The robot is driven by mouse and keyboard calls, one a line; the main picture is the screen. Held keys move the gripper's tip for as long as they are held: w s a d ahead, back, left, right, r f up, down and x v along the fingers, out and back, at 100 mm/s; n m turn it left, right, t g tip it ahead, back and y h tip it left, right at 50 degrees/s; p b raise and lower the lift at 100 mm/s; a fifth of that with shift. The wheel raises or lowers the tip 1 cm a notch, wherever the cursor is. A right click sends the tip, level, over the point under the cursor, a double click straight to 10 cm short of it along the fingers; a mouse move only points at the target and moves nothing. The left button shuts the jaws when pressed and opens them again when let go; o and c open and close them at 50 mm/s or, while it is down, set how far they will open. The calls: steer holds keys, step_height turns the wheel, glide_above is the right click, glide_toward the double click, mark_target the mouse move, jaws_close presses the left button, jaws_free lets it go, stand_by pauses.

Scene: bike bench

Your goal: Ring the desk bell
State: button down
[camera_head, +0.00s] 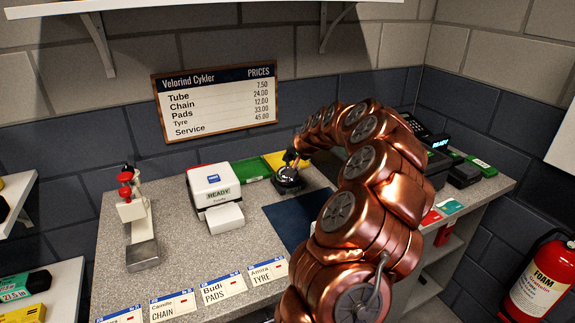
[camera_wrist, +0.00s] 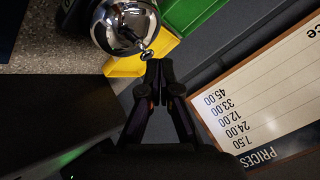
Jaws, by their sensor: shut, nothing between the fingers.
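The desk bell (camera_head: 288,181) stands on the grey counter near the back, a small dark, shiny round thing in the head view. In the wrist view its chrome dome (camera_wrist: 122,22) fills the top middle, with a small knob and loop on the side facing my fingers. My gripper (camera_wrist: 160,68) is shut and empty, its fingertips close to that knob. I cannot tell whether they touch it. In the head view my gripper (camera_head: 290,158) is small and dark, just above the bell, and partly hides it.
A green tray (camera_head: 248,168) and a yellow tray (camera_head: 274,160) lie behind the bell. A white label printer (camera_head: 212,186) stands to the left, a dark blue mat (camera_head: 290,222) in front. A price board (camera_head: 216,103) hangs on the wall. My arm hides much of the counter's right side.

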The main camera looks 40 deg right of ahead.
mark_target(288, 165)
steer(key=shift+f, duration=0.3)
steer(key=shift+r, duration=0.15)
stand_by(0.4)
steer(key=shift+r, duration=0.8)
steer(key=shift+r, duration=0.1)
steer(key=shift+r, duration=2.9)
steer(key=shift+a, duration=0.1)
